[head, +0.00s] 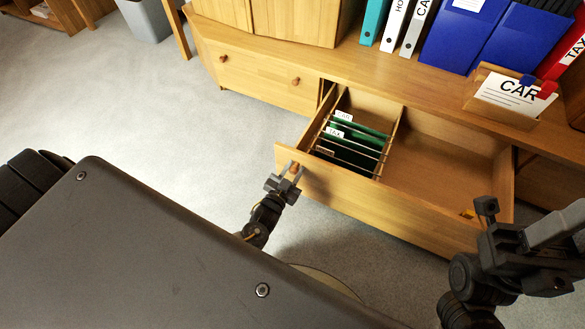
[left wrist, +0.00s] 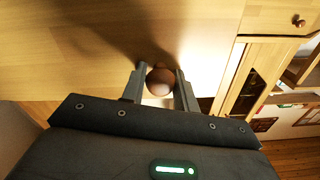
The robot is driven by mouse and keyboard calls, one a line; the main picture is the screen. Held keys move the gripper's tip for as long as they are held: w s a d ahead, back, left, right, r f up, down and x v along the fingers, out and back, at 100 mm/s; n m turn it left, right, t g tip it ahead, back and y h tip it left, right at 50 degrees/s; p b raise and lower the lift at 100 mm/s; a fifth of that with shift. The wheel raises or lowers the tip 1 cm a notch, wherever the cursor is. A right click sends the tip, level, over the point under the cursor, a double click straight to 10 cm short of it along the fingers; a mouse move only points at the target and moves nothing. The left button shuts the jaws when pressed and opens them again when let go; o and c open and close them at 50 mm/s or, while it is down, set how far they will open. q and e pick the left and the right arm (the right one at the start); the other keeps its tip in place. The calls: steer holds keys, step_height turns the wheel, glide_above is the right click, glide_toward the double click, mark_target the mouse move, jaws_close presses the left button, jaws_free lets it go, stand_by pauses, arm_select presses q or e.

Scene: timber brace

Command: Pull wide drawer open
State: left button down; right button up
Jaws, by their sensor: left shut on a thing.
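The wide drawer (head: 370,205) is pulled out of the low wooden cabinet, and its inside shows from above. Green hanging folders (head: 352,142) with white labels, one reading TAX, hang in its left part; the right part looks empty. My left gripper (head: 286,178) is at the left end of the drawer front, shut on the round wooden knob (left wrist: 160,81), which sits between its two fingers in the left wrist view (left wrist: 160,90). My right gripper (head: 490,212) is by the drawer's right front corner; its fingers do not show clearly, and I cannot tell whether it touches the drawer.
A closed drawer (head: 255,77) with two knobs is on the left. Binders (head: 398,22) and blue files (head: 462,35) stand on the cabinet top, with a wooden card box (head: 505,97) marked CAR near its edge. Grey carpet (head: 150,120) is clear on the left.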

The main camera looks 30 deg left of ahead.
arm_select(q)
steer(key=shift+s, duration=0.2)
stand_by(0.3)
steer(key=c, duration=1.1)
jaws_free()
steer(key=shift+c, duration=0.2)
steer(key=shift+o, duration=0.2)
